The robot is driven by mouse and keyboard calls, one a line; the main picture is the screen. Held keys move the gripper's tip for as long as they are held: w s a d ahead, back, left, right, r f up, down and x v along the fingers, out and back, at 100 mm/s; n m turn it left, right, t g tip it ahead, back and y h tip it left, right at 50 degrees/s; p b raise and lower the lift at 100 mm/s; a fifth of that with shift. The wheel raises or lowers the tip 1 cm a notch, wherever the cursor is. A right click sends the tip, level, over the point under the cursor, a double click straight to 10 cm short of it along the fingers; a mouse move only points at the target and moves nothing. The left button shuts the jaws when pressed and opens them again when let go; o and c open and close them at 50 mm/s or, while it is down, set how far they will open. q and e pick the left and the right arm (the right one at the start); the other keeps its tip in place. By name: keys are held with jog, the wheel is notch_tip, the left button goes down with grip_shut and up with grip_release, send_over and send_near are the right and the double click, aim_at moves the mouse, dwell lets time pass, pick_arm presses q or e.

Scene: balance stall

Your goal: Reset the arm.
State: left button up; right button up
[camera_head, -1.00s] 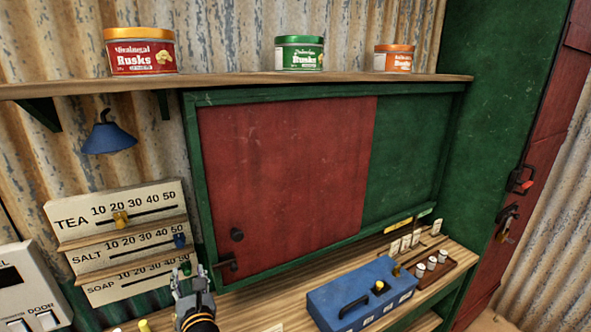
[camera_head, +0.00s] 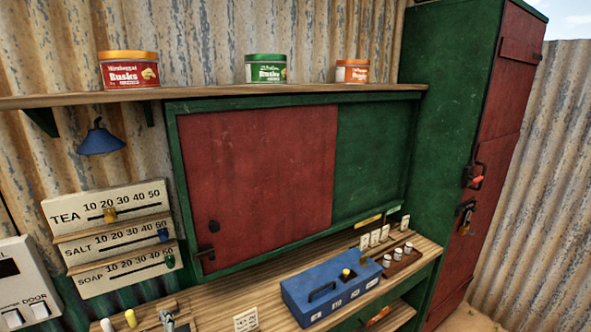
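My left gripper (camera_head: 168,319) shows only as grey finger parts at the bottom edge, above the counter and below the slider board (camera_head: 70,228). The rest of it is cut off by the frame, and I cannot tell whether it is open or shut. It is apart from the board and its knobs. My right gripper is not in view.
The board has yellow (camera_head: 110,215), blue (camera_head: 163,235) and green (camera_head: 169,261) knobs. On the wooden counter (camera_head: 215,300) stand a blue box (camera_head: 330,287) and a rack of white-topped pieces (camera_head: 403,262). A shelf (camera_head: 210,97) holds three tins.

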pick_arm(q)
jog(key=s+d+f+n+g+h, duration=0.4)
jog(key=s+f+n, duration=0.1)
jog(key=s+n, duration=0.5)
jog(key=s+d+f+n+g+h, duration=0.4)
jog(key=s+f+n, duration=0.2)
jog(key=s+n, duration=0.35)
notch_tip(320, 180, down, 26)
jog(key=s+a+n+g+b, duration=0.1)
jog(key=s+a+n+b, duration=0.1)
jog(key=s+a+f+g+b, duration=0.1)
jog(key=s+f, duration=1.8)
jog(key=shift+a+f, duration=0.15)
jog(key=shift+f, duration=0.1)
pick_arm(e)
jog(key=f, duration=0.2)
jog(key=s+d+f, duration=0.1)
